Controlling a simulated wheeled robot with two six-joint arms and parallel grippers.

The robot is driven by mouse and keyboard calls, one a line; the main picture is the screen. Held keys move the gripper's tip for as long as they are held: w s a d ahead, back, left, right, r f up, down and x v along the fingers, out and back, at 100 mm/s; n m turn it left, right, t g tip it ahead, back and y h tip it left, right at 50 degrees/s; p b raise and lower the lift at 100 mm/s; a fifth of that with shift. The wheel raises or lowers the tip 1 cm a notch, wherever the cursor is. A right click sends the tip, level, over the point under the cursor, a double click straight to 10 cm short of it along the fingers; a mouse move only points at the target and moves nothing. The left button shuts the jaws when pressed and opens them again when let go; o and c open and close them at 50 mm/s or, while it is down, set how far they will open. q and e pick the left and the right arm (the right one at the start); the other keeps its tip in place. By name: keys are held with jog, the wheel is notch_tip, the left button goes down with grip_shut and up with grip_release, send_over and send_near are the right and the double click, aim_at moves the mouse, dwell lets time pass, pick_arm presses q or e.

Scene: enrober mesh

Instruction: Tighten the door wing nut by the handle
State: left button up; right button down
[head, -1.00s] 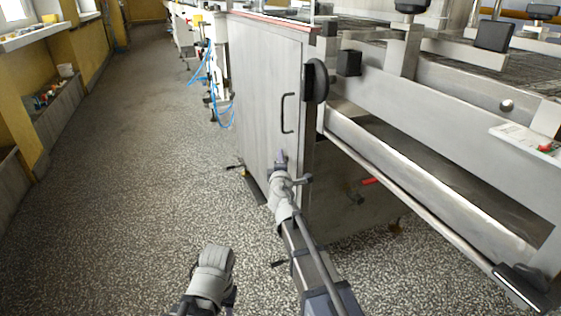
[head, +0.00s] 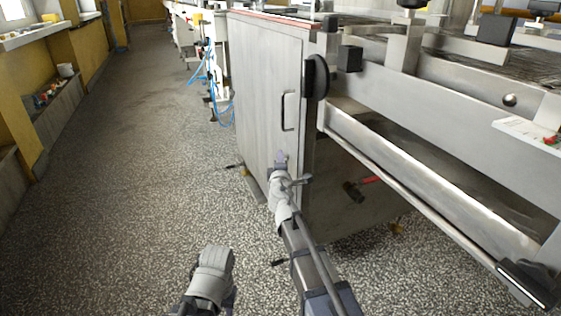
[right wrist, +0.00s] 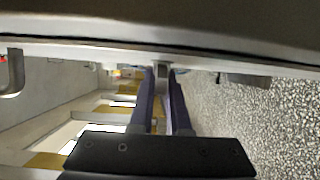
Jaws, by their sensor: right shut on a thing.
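The grey metal door (head: 262,85) stands upright on the machine's end, with its black bar handle (head: 289,111) near the right edge. My right gripper (head: 281,158) is at the door face, just below the handle. In the right wrist view its two fingers are shut on a small grey metal piece, the wing nut (right wrist: 162,76), at the door's surface. Most of the nut is hidden between the fingers. The handle's end (right wrist: 12,76) also shows at the left there. My left arm's grey wrist cover shows at the bottom of the head view; its fingers do not show.
A black round knob (head: 316,77) sticks out right of the handle. A long rail (head: 425,210) runs along the machine's right side. A red-handled tool (head: 369,181) shows under the machine. Blue hoses hang behind the door. The speckled floor to the left is clear.

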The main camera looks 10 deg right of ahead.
jog(key=shift+t+b, duration=0.3)
jog(key=shift+b, duration=0.05)
jog(key=c, duration=0.9)
grip_release()
jog(key=shift+s, duration=0.1)
jog(key=s, duration=0.2)
jog(key=s+a, duration=0.1)
jog(key=s, duration=0.4)
jog(key=shift+s+a, duration=0.25)
jog(key=shift+f, duration=0.1)
